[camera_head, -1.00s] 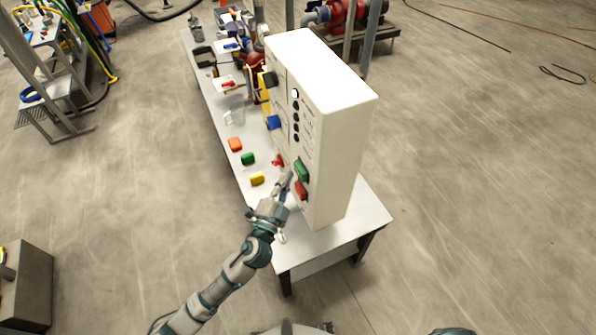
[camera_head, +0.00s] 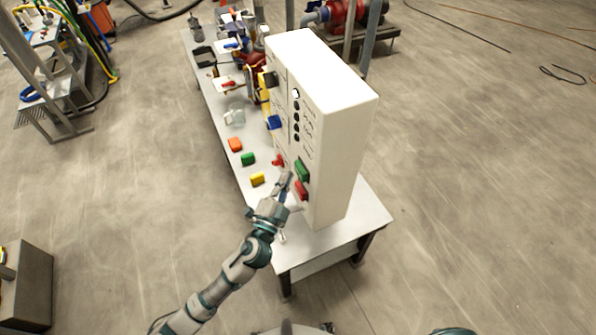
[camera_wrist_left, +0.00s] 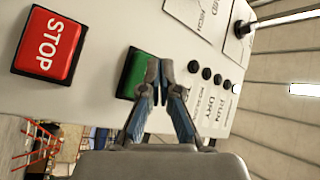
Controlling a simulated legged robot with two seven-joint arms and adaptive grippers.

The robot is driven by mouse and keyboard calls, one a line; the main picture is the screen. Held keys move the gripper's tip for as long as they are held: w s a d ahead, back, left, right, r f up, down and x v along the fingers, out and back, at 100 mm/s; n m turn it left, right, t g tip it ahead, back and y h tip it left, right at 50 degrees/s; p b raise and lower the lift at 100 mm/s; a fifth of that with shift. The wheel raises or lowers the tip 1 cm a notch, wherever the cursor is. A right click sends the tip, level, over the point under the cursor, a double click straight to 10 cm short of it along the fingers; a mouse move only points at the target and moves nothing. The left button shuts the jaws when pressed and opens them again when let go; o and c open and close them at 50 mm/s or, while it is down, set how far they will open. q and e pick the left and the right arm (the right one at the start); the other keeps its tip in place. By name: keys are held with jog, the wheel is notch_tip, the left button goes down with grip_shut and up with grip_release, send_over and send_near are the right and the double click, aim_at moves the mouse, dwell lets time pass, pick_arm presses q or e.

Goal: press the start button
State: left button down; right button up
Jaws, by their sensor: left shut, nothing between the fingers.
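A white control box (camera_head: 343,120) stands upright on the near end of a long table. On its left face are a green button (camera_head: 301,170) and, below it, a red button (camera_head: 301,191). In the left wrist view the red button (camera_wrist_left: 49,45) reads STOP, and the green button (camera_wrist_left: 137,72) is partly hidden behind my fingers. My left gripper (camera_head: 284,183) is shut and empty in front of the box face by these buttons. In the wrist view its closed fingertips (camera_wrist_left: 160,70) overlap the right edge of the green button. I cannot tell whether they touch it. My right gripper is not in view.
A row of dark round indicators (camera_wrist_left: 206,73) sits beside the green button.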

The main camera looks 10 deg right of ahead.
pick_arm(q)
jog(key=shift+d, duration=0.1)
jog(key=shift+w+d+r, duration=0.1)
jog(key=shift+d, duration=0.2)
jog(key=shift+w+d, duration=0.2)
jog(key=shift+d, duration=0.4)
dwell(1.0)
jog(key=shift+a, duration=0.2)
jog(key=shift+s+a, duration=0.35)
jog(key=shift+a, duration=0.4)
jog(key=a, duration=0.1)
jog(key=s+a, duration=0.1)
jog(key=a, duration=0.1)
jog(key=a+p, duration=0.1)
jog(key=a, duration=0.1)
jog(key=shift+s, duration=0.25)
jog(key=shift+d, duration=0.1)
dwell(0.7)
